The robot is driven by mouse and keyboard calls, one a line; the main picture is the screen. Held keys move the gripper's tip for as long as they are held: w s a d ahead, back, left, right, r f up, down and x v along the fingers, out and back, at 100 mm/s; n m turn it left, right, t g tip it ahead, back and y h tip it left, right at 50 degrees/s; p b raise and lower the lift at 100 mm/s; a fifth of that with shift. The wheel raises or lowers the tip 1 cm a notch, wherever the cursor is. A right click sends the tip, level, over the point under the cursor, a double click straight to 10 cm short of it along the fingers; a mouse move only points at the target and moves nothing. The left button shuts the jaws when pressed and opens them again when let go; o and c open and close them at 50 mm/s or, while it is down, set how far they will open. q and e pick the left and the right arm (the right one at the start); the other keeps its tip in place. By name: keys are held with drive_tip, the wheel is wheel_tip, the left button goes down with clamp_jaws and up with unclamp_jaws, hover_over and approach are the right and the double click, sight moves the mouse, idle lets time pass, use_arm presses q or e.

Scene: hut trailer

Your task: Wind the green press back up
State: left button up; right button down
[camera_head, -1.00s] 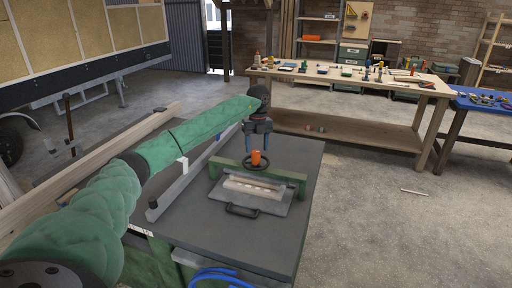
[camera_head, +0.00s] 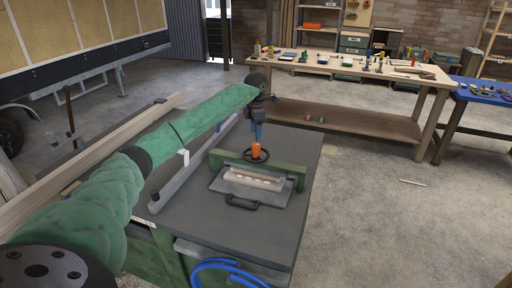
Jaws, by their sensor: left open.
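The green press (camera_head: 228,157) stands on the dark table (camera_head: 187,213). It has a green crossbar, a black handwheel (camera_head: 246,155) and an orange knob (camera_head: 256,149) on the wheel. A pale workpiece (camera_head: 254,179) lies under the crossbar on a grey plate (camera_head: 275,195) with a black handle at its front. My left gripper (camera_head: 257,138) points down just behind and above the orange knob. It is open, and its blue fingers look close to the knob; I cannot tell whether they touch it. My right gripper is out of view.
A long grey rail (camera_head: 182,178) and wooden beams (camera_head: 90,155) lie left of the press. Blue hose (camera_head: 218,268) hangs at the table's front. A wooden workbench (camera_head: 340,117) with tools stands behind, and a blue table (camera_head: 480,92) at right.

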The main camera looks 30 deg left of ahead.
sight(256, 144)
use_arm(q)
drive_tip(key=m, duration=0.3)
drive_tip(key=shift+m, duration=1)
drive_tip(key=shift+f+p, duration=1.65)
drive_tip(key=shift+f, duration=2.25)
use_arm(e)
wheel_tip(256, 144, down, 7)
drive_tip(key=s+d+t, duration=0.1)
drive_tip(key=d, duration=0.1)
use_arm(q)
drive_tip(key=c, duration=0.9)
drive_tip(key=shift+c, duration=0.3)
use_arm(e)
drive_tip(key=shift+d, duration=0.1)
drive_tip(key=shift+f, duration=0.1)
use_arm(q)
drive_tip(key=shift+b, duration=0.3)
